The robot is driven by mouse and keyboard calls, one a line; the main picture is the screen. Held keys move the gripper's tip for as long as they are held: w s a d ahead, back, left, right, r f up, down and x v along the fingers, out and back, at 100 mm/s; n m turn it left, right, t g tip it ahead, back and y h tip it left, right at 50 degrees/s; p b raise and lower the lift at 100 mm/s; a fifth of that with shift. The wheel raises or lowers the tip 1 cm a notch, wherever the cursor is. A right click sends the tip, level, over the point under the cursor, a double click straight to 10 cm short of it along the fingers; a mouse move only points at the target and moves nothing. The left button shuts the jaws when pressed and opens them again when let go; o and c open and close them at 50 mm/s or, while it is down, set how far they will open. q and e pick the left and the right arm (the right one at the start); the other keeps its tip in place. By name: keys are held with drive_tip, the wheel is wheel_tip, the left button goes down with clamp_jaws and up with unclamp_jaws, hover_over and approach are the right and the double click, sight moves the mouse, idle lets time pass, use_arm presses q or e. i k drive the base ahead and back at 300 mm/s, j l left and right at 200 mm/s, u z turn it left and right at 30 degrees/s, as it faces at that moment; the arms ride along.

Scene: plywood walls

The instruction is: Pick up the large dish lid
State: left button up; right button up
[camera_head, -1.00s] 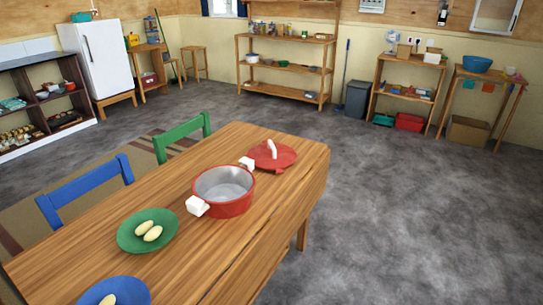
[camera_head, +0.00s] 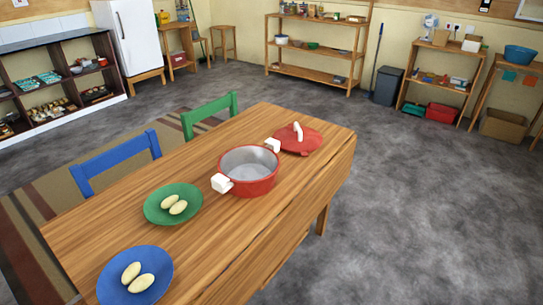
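A red lid (camera_head: 301,141) with a white upright handle (camera_head: 297,131) lies on the wooden table (camera_head: 225,235), near its far right corner. It is beside an open red pot (camera_head: 249,182) with white side handles. The pot looks empty inside. The lid's near left edge is close to one of the pot's handles; I cannot tell if they touch. Neither of my grippers shows in the head view.
A green plate (camera_head: 155,212) and a blue plate (camera_head: 112,289), each with two pale oval items, lie on the table. A green chair (camera_head: 211,117) and a blue chair (camera_head: 116,160) stand along its left side. The floor (camera_head: 430,210) right of the table is clear.

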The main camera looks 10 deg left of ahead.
sight(294, 138)
drive_tip(key=i+l+u, duration=0.25)
drive_tip(key=i+l, duration=0.75)
